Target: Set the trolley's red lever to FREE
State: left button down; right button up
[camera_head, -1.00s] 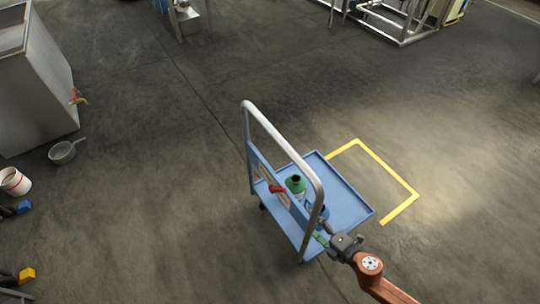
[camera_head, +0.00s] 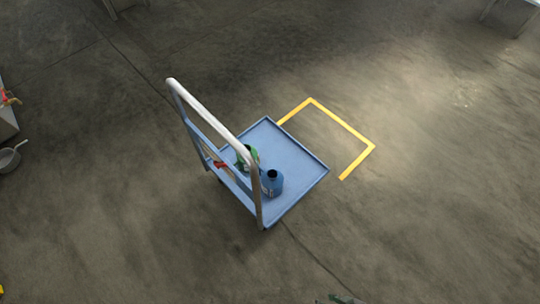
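The blue trolley (camera_head: 294,168) stands on the floor in the middle of the view, with a tall metal push handle (camera_head: 213,122) at its left side. The red lever (camera_head: 220,164) is on the handle side of the trolley, partly seen past the frame; I cannot read its setting or any label. A small tip of my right gripper (camera_head: 344,299) shows at the bottom edge, well below the trolley and apart from it. Most of it is cut off, so its opening cannot be told.
A green container (camera_head: 246,157) and a blue container (camera_head: 272,183) stand on the trolley deck. A yellow floor marking (camera_head: 345,124) lies to the right of the trolley. A grey pan (camera_head: 10,157) is at the left edge. The floor around the trolley is clear.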

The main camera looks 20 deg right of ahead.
aim_at(217, 164)
jog(key=z, duration=0.75)
jog(key=k, duration=0.55)
jog(key=u, duration=0.95)
jog(key=i, duration=0.35)
jog(key=z, duration=0.75)
jog(key=k, duration=0.75)
jog(key=u, duration=0.8)
jog(key=i, duration=0.5)
